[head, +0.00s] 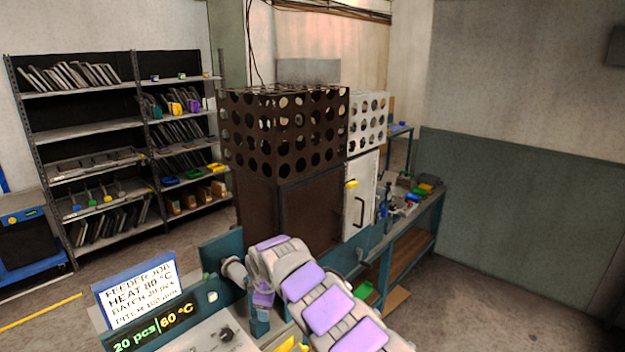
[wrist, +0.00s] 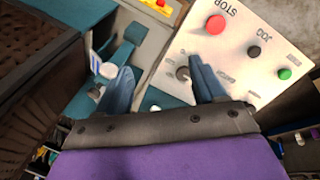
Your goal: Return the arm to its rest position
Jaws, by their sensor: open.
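My arm, grey with purple pads (head: 328,311), reaches in from the bottom right of the head view and bends down at its far end. My gripper (head: 260,320) points down over the machine's front. In the wrist view my gripper (wrist: 158,73) has its two blue fingers spread apart, with nothing held between them. A white control panel (wrist: 235,65) lies beyond the fingers, with a red STOP button (wrist: 216,24), a black button (wrist: 253,51) and a green button (wrist: 285,73). A grey knob (wrist: 183,72) sits close beside the right finger; contact cannot be told.
A job card (head: 138,290) stands above a display (head: 150,328) reading 20 pcs and 60 °C. A brown perforated cabinet (head: 290,205) stands behind the arm. A workbench (head: 432,205) with small items runs to the right. Shelves (head: 85,130) stand at left; floor (head: 500,300) at right is clear.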

